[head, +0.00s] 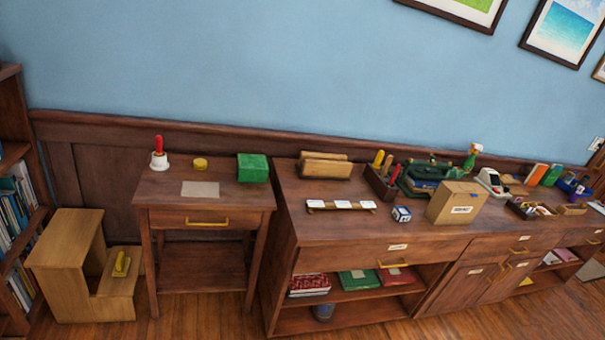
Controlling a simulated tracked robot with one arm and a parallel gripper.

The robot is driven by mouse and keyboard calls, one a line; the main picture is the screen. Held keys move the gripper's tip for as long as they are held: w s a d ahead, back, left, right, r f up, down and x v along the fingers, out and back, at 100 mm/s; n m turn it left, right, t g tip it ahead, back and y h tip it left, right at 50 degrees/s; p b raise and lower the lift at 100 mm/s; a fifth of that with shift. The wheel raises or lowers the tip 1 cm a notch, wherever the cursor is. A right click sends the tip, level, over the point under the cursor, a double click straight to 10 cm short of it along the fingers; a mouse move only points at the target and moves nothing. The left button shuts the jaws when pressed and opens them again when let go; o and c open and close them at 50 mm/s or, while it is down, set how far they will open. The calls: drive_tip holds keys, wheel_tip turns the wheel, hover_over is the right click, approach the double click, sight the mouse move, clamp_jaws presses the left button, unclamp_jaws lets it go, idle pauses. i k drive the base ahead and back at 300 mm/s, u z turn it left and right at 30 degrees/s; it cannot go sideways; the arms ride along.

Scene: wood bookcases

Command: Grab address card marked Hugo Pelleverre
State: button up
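Three small white cards stand in a row on a low wooden holder (340,210) at the front left of the long wooden cabinet top. They are a left card (316,203), a middle card (343,205) and a right card (367,205). Any writing on them is too small to read, so I cannot tell which bears the name Hugo Pelleverre. My gripper is not in view.
A cardboard box (455,203) and a blue-and-white cube (401,214) stand right of the cards. A wooden rack (325,167) is behind them. A side table (205,210) and step stool (75,260) stand left. Some floor shows in front.

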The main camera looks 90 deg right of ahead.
sight(311, 203)
drive_tip(key=z, duration=0.45)
drive_tip(key=i, duration=1.25)
drive_tip(key=z, duration=1.35)
drive_tip(key=i, duration=0.85)
drive_tip(key=z, duration=0.4)
drive_tip(key=k, duration=0.75)
drive_tip(key=z, duration=0.2)
drive_tip(key=i, duration=0.75)
drive_tip(key=u, duration=0.1)
